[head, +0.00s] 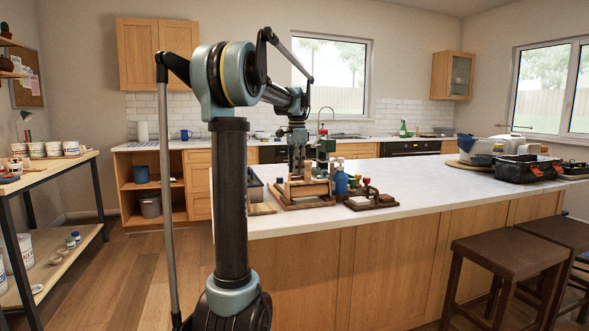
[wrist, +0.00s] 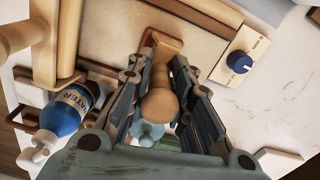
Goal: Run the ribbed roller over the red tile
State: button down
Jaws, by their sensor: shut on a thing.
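In the wrist view my gripper (wrist: 160,82) is shut on a tan wooden tool (wrist: 160,105) with a rounded end. Its ribs do not show, so I cannot tell whether it is the ribbed roller. A reddish-brown piece (wrist: 158,42) lies just beyond the fingertips, partly hidden by the tool; I cannot tell whether it is the red tile. In the head view my gripper (head: 297,162) points down over the wooden pottery gear on the white counter. The thing it holds is too small to make out there.
A pale board or slab with a blue knob (wrist: 239,62) lies at the upper right. A dark wooden rack (head: 372,201) stands right of the work area.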

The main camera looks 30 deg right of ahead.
jog(key=shift+f, duration=0.35)
jog(key=shift+s, duration=0.25)
jog(key=shift+s+a, duration=0.15)
jog(key=shift+s, duration=0.2)
jog(key=shift+s+a, duration=0.1)
jog(key=shift+s, duration=0.2)
dwell(0.5)
jog(key=shift+w, duration=0.65)
jog(key=shift+w+d, duration=0.25)
jog(key=shift+w, duration=0.1)
dwell(0.5)
dwell(0.6)
jog(key=shift+r, duration=3)
